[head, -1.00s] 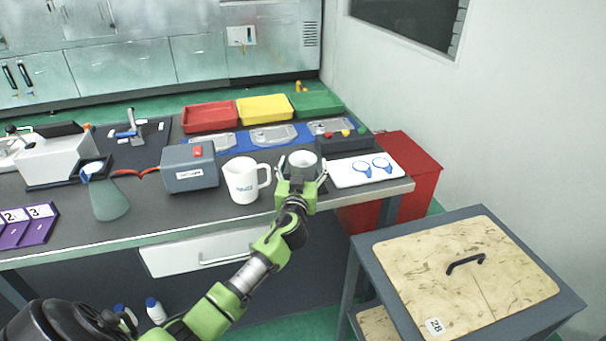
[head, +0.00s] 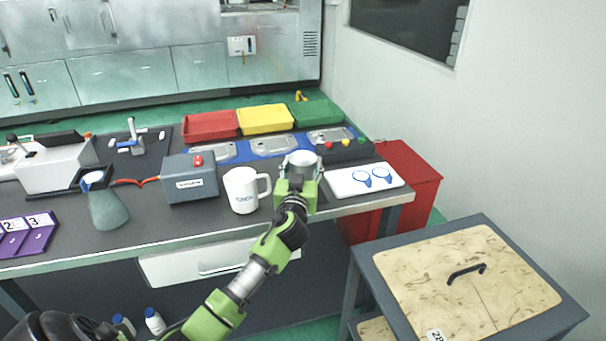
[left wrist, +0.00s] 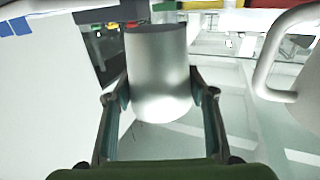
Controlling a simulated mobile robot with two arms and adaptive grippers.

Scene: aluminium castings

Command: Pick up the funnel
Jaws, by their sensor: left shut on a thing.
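The funnel (head: 303,160) is a light grey, smooth, cup-like piece near the right end of the bench. My left gripper (head: 302,172) is shut on it, with one finger on each side. In the left wrist view the funnel (left wrist: 158,70) stands between the two fingers of the left gripper (left wrist: 160,92), its wall tapering slightly. It seems to be held a little above the bench; its underside is hidden in the head view. My right gripper is not in view.
A white jug (head: 242,190) stands close to the left of the funnel. A white board with blue rings (head: 350,181) lies to its right, and a dark button box (head: 344,149) behind it. A grey box (head: 190,180) and conical flask (head: 107,208) stand further left.

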